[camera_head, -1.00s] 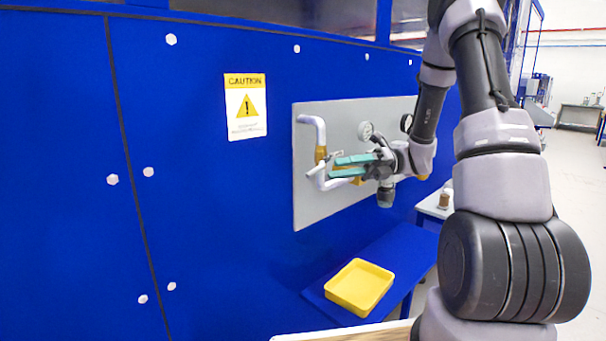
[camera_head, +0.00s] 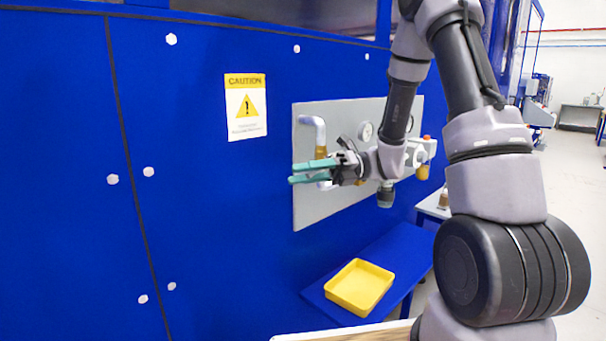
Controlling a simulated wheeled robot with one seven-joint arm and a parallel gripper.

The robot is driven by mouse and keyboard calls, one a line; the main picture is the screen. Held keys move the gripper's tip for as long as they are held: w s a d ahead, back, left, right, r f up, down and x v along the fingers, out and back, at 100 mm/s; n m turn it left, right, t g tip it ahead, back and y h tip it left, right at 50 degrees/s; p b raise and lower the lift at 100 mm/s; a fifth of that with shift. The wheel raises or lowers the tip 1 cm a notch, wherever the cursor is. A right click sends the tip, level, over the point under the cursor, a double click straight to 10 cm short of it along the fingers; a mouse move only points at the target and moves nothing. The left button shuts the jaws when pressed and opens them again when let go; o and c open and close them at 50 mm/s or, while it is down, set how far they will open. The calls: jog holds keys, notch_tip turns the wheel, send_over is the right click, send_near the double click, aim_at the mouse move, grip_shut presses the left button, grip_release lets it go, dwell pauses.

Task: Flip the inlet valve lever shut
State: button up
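My gripper (camera_head: 291,173) with teal fingers is in front of the left part of the grey valve panel (camera_head: 307,205). The fingers point left, one above the other, with a narrow gap between them. I see nothing held between them. A pale pipe (camera_head: 314,123) with a brass-coloured fitting (camera_head: 320,146) runs down the panel's left side behind the fingers. The inlet valve lever cannot be made out; my gripper covers that area. Whether the fingers touch the pipework cannot be told.
A round gauge (camera_head: 366,131) sits on the panel. A box with a red button (camera_head: 427,139) is at its right. A yellow tray (camera_head: 342,295) lies on a blue shelf (camera_head: 401,262) below. A caution sign (camera_head: 246,107) is on the blue wall, which is clear to the left.

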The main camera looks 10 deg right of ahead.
grip_shut()
dwell(1.2)
